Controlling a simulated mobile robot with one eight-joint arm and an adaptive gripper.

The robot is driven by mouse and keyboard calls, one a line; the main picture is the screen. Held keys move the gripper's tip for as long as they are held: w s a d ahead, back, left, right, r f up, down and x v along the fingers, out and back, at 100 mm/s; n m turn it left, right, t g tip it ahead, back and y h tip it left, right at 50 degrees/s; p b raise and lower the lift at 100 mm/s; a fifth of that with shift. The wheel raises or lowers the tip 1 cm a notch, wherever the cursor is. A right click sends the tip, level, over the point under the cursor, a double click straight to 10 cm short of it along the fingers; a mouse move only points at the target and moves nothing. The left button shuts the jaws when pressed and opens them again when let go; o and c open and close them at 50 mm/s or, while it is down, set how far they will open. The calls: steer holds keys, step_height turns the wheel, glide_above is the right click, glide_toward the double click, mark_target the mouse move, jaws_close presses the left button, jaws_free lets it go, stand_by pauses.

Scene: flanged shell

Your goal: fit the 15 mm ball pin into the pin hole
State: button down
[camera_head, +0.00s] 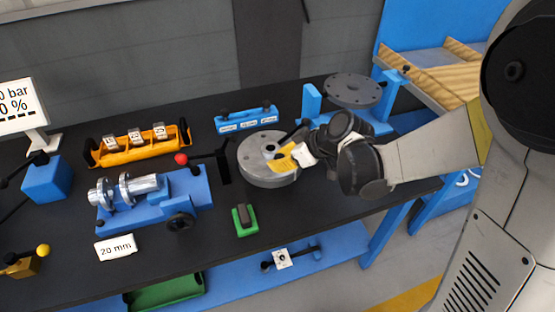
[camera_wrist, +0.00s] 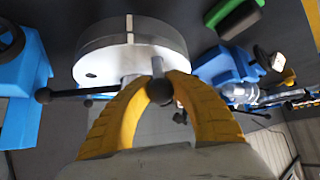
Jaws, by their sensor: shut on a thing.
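My gripper (camera_head: 284,158) is over the grey round flanged shell (camera_head: 262,178) on the black bench. In the wrist view, its yellow fingers (camera_wrist: 160,82) are closed around a dark ball with a short light shank beyond it, which looks like the ball pin (camera_wrist: 160,92). The shank points toward the shell (camera_wrist: 125,45). A dark hole (camera_wrist: 92,75) shows on the shell's near face. Whether the shank is in a hole or only in front of the face cannot be told; the fingers hide part of it. The 15 mm size cannot be read.
A black ball-ended lever (camera_wrist: 43,95) passes close beside the fingers. A green block (camera_head: 244,219) and a blue fixture with a metal shaft (camera_head: 130,190) stand left of the shell. A blue labelled rack (camera_head: 247,119) and a dark disc on a blue stand (camera_head: 352,90) stand behind.

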steer(key=shift+f+b, duration=0.8)
steer(key=shift+f, duration=0.25)
steer(key=c, duration=1.3)
jaws_free()
steer(key=shift+r, duration=0.1)
steer(key=shift+o, duration=0.2)
steer(key=v, duration=1.2)
steer(key=shift+s, duration=0.1)
